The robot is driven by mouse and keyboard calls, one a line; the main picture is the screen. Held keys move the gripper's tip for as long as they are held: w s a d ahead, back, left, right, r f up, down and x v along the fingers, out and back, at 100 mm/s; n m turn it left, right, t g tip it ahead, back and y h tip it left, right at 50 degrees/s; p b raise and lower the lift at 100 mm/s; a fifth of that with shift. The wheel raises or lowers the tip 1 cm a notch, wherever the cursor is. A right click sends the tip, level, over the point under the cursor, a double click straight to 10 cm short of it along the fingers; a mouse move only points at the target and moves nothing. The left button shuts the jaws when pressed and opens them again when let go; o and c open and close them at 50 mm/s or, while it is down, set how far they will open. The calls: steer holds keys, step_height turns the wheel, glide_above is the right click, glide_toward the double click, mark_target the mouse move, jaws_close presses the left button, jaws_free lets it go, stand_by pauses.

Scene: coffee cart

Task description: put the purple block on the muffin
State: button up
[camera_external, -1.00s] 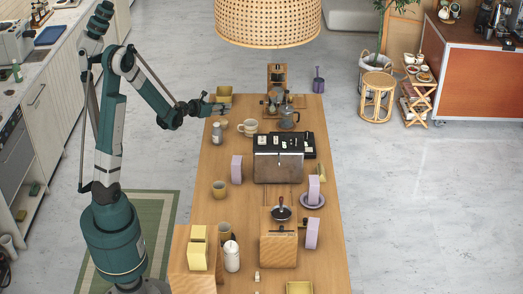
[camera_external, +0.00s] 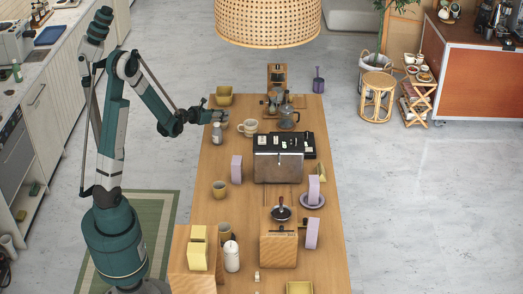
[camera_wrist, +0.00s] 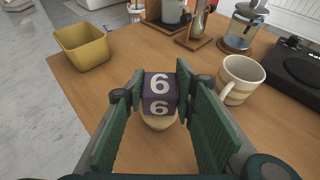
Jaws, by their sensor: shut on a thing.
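The purple block (camera_wrist: 160,90), with a white 6 on its faces, is between the two green fingers of my gripper (camera_wrist: 160,80) in the wrist view. My gripper is shut on it. A pale tan rounded thing, seemingly the muffin (camera_wrist: 158,123), shows just under the block's near edge; most of it is hidden by the block. I cannot tell whether the block touches it. In the external view my gripper (camera_external: 219,116) is low over the far left part of the wooden table, and the block is too small to make out there.
A yellow bin (camera_wrist: 82,48) stands to the left. A striped mug (camera_wrist: 240,78) stands close to the right, with a black case (camera_wrist: 295,72) beyond it. A glass press (camera_wrist: 243,25) is behind. Bare tabletop lies around the block.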

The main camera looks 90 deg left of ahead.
steer(key=o, duration=0.9)
steer(key=shift+f, duration=0.1)
steer(key=shift+r, duration=0.2)
